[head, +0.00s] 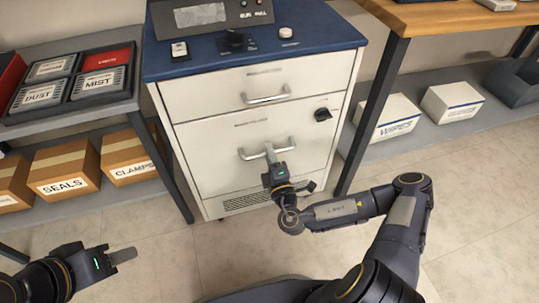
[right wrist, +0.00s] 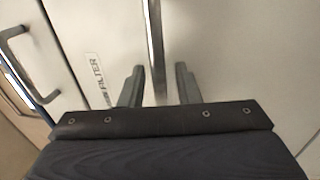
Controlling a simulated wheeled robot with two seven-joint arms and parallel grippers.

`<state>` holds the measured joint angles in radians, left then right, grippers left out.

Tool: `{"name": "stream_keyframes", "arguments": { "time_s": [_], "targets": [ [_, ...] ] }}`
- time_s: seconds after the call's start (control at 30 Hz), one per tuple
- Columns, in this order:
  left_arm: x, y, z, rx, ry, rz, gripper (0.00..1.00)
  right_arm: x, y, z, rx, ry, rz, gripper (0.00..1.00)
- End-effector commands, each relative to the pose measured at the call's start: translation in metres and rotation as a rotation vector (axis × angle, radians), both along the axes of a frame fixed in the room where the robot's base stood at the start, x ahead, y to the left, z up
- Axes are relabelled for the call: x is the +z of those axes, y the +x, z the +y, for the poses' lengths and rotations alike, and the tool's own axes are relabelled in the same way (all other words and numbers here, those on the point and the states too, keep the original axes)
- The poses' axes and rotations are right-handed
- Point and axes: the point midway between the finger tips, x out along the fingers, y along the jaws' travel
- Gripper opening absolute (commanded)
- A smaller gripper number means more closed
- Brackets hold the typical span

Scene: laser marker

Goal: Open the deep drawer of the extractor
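The extractor (head: 202,123) is a white cabinet with a blue top, in the middle of the head view. Its lower, deep drawer (head: 222,172) appears closed and has a metal bar handle (head: 284,143). My right gripper (head: 271,152) is at the middle of that handle. In the right wrist view its two fingers (right wrist: 158,85) are apart, one on each side of the handle bar (right wrist: 154,40), with gaps visible between. My left gripper (head: 122,256) is low at the left, away from the extractor; its finger opening is not clear.
The shallow upper drawer (head: 220,92) appears closed, with its own handle (head: 266,99). A black knob (head: 323,114) sits right of the deep drawer's handle. A shelf with boxes (head: 64,171) stands left, a table leg (head: 372,115) right. The floor in front is clear.

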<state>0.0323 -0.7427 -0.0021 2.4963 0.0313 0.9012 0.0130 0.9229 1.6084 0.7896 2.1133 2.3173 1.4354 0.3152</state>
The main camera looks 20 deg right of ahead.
Motion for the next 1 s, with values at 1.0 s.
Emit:
{"name": "stream_keyframes", "arguments": {
  "time_s": [1.0],
  "targets": [
    [0.0027,0.0000,0.0000,0.000,0.000,0.000,0.36,0.0014,-0.0059,-0.0098,0.000,-0.002,0.002,0.00]
  ]
}}
